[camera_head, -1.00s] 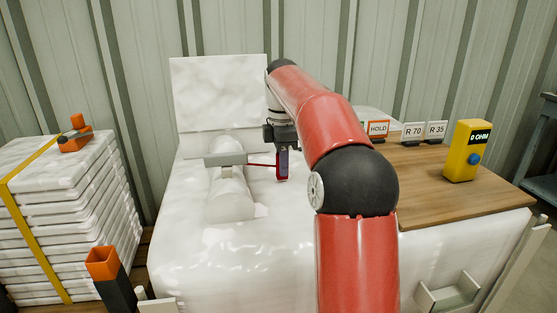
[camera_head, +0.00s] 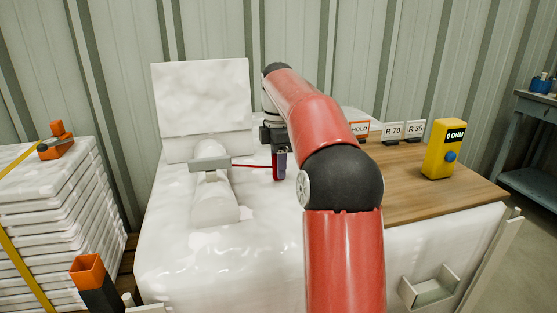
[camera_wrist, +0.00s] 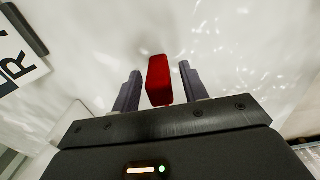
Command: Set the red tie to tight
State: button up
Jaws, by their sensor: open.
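The red tie (camera_head: 252,166) runs as a thin red line to the right from a grey clamp-like bar (camera_head: 210,163) across the white neck of the bulk bag (camera_head: 165,240). Its red end block (camera_wrist: 159,80) shows in the wrist view between the two dark fingers of my gripper (camera_wrist: 158,92). The fingers are open, with a gap on each side of the block. In the head view my gripper (camera_head: 279,166) hangs over the bag top, right of the neck, and mostly hides the block.
A wooden board (camera_head: 440,185) at right holds a yellow meter (camera_head: 443,150) reading 0 OHM and signs HOLD (camera_head: 360,129), R 70 (camera_head: 392,131) and R 35 (camera_head: 416,129). Stacked white sacks (camera_head: 60,205) stand at left, with an orange tool (camera_head: 56,145) on top.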

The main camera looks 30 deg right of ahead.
jog(key=shift+r, duration=3.9)
jog(key=shift+s, duration=0.1)
